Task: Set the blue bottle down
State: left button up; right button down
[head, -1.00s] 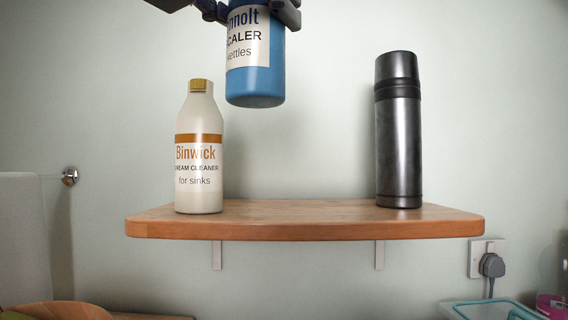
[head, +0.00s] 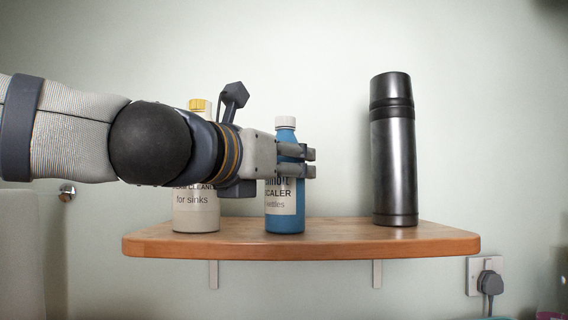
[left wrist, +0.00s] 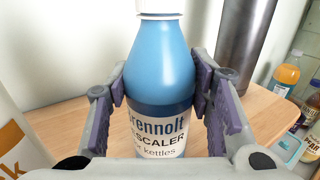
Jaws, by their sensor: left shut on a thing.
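The blue bottle (head: 285,217) with a white cap and a descaler label stands upright at the middle of the wooden shelf (head: 330,246). Its base appears to be on the shelf top. My left gripper (head: 309,162) comes in from the left and is shut on the bottle around its upper body. In the left wrist view the blue bottle (left wrist: 163,75) sits between the two purple-padded fingers of the left gripper (left wrist: 160,95). My right gripper is not in view.
A cream cleaner bottle (head: 196,214) with a yellow cap stands left of the blue bottle, partly hidden by my arm. A dark metal flask (head: 394,150) stands to the right. Bare shelf lies between the blue bottle and the flask. A plug (head: 490,283) is in the wall socket.

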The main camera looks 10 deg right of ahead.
pick_arm(q)
jog(key=shift+s+r, duration=0.2)
jog(key=shift+s, duration=0.05)
jog(key=shift+f, duration=0.2)
jog(key=o, duration=1.6)
jog(key=v, duration=1.2)
jog(key=shift+w+a, duration=0.1)
